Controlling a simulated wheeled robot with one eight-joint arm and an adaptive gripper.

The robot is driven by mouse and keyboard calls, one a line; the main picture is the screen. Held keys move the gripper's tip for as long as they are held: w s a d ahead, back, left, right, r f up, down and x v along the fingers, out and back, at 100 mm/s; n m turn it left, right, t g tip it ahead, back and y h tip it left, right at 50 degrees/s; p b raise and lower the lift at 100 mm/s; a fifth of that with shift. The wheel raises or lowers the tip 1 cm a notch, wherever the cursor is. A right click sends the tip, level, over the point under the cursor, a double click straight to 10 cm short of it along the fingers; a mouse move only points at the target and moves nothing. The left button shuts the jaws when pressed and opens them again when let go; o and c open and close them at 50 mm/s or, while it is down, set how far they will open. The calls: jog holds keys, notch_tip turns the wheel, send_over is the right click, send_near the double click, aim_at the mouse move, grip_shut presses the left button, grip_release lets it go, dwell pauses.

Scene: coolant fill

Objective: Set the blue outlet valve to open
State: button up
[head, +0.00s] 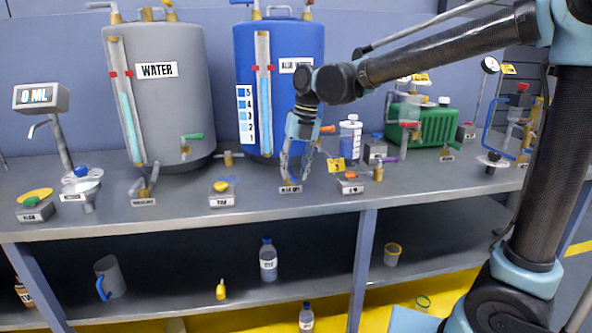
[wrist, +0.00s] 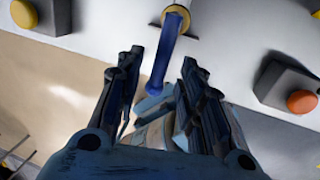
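In the wrist view a blue lever (wrist: 164,55) with a brass-coloured pivot end stands out from a grey surface. It reaches toward the gap between my fingers. My gripper (wrist: 160,68) is open, with clear space between each finger and the lever; I see no contact. In the head view my gripper (head: 293,176) points down in front of the blue tank (head: 275,125), just above a small label plate (head: 290,189) that seems to read BLUE OUT. The lever itself is hidden behind my fingers there.
A box with an orange button (wrist: 302,101) stands right of my fingers, and a yellow button (wrist: 24,13) is at upper left.

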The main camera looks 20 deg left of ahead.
notch_tip(320, 180, up, 11)
jog(key=w+d, duration=0.1)
jog(key=d, duration=0.1)
jog(key=shift+w+r, duration=0.2)
dwell(0.4)
jog(key=w+d+f+m+t, duration=0.1)
jog(key=w+d+f+m, duration=0.2)
jog(key=d+m, duration=0.55)
jog(key=w+d+f+m, duration=0.25)
jog(key=d+m, duration=0.25)
jog(key=d, duration=0.6)
jog(key=w+d+f+m+t, duration=0.1)
jog(key=w+d+f+m, duration=0.25)
jog(key=d+m, duration=0.5)
jog(key=s+d+f+m, duration=0.3)
jog(key=d+f+m, duration=0.3)
jog(key=d+m, duration=0.1)
jog(key=s+d+f+m+t+h, duration=0.1)
jog(key=s+d+f+m, duration=0.3)
jog(key=d+f+m, duration=0.2)
jog(key=s+d+f+m, duration=0.4)
jog(key=d+f+m, duration=0.2)
jog(key=d+m, duration=0.2)
jog(key=shift+d+f+h, duration=0.2)
jog(key=shift+d+h, duration=0.2)
jog(key=shift+d, duration=0.65)
